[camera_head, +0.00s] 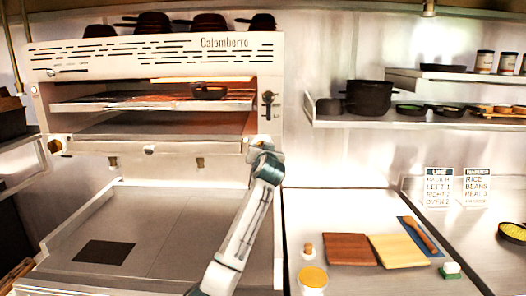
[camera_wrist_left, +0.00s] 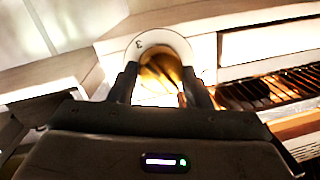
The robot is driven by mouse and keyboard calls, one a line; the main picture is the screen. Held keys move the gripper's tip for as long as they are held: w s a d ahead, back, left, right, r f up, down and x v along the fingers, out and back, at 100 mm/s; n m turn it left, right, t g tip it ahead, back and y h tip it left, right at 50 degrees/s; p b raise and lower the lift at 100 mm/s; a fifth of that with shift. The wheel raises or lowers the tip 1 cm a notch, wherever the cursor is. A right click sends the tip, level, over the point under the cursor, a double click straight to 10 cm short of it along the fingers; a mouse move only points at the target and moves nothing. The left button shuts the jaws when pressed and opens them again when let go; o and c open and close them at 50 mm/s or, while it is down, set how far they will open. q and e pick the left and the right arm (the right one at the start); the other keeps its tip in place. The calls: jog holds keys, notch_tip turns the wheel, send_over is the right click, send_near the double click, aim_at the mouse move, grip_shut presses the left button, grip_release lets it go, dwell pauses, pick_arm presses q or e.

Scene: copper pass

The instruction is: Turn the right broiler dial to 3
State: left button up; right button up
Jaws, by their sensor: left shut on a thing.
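The broiler (camera_head: 150,98), a steel unit labelled "Calomberro", stands at the back left. Its brass left dial (camera_head: 54,146) is in plain view. The right dial is hidden behind my left gripper (camera_head: 262,148) in the head view. In the left wrist view the dial shows as a brass knob (camera_wrist_left: 158,68) on a pale round plate (camera_wrist_left: 145,38) with a tilted digit 3 near its edge. My left gripper (camera_wrist_left: 160,82) is shut on this knob, one finger on each side. I cannot tell which number the knob points to. My right gripper is not in view.
A lever switch (camera_head: 268,99) sits on the broiler's right side. A counter with a brown board (camera_head: 350,250), a yellow board (camera_head: 399,251) and a blue mat (camera_head: 408,228) lies at right. Pots (camera_head: 369,97) stand on a wall shelf. Two signs (camera_head: 438,187) lean behind.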

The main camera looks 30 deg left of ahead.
pick_arm(q)
jog(key=shift+f, duration=0.15)
jog(key=o, duration=1)
jog(key=shift+s, duration=0.1)
jog(key=b+v, duration=0.4)
jog(key=v, duration=0.6)
jog(key=shift+s+d, duration=0.2)
jog(key=shift+d, duration=0.05)
